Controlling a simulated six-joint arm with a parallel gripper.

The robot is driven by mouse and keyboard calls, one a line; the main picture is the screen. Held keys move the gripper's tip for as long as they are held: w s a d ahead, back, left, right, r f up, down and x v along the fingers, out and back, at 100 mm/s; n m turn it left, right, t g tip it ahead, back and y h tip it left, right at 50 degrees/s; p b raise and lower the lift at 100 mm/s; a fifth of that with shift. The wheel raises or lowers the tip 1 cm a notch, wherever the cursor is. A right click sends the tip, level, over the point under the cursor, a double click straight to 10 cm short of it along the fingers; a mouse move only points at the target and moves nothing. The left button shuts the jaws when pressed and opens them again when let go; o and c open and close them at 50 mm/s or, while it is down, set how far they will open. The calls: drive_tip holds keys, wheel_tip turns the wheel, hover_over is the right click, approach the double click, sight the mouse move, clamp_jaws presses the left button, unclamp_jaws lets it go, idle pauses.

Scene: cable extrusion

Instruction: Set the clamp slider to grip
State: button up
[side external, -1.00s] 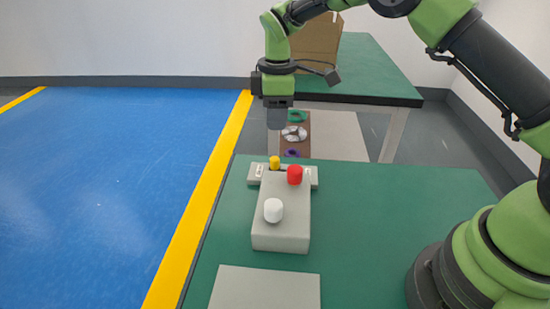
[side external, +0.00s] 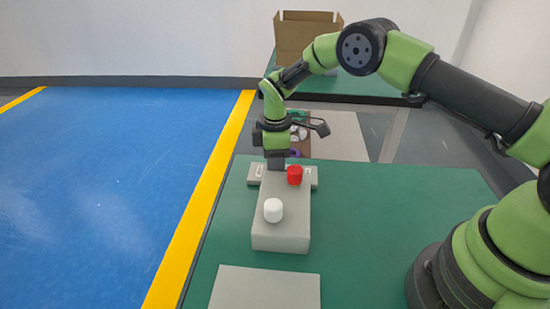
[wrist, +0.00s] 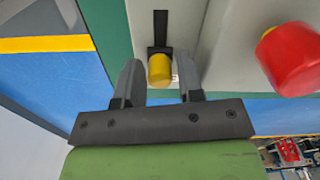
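The clamp slider is a yellow knob (wrist: 160,70) on a dark base in a dark slot (wrist: 160,28), seen in the wrist view. My gripper (wrist: 160,80) is open, with one finger on each side of the yellow knob and a visible gap to each. In the side view my gripper (side external: 276,166) points down at the far end of the grey control box (side external: 282,233) and hides the yellow knob. The labels beside the slot are too small to read.
A red knob (side external: 295,175) stands close to the right of my gripper, and also shows in the wrist view (wrist: 290,60). A white knob (side external: 273,210) is nearer on the box. A grey plate (side external: 265,290) lies in front on the green table (side external: 400,215). A cardboard box (side external: 305,36) stands behind.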

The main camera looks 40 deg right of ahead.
clamp_jaws()
drive_tip(key=shift+s+d, duration=1.6)
drive_tip(key=shift+d, duration=0.05)
unclamp_jaws()
wheel_tip(320, 180, up, 10)
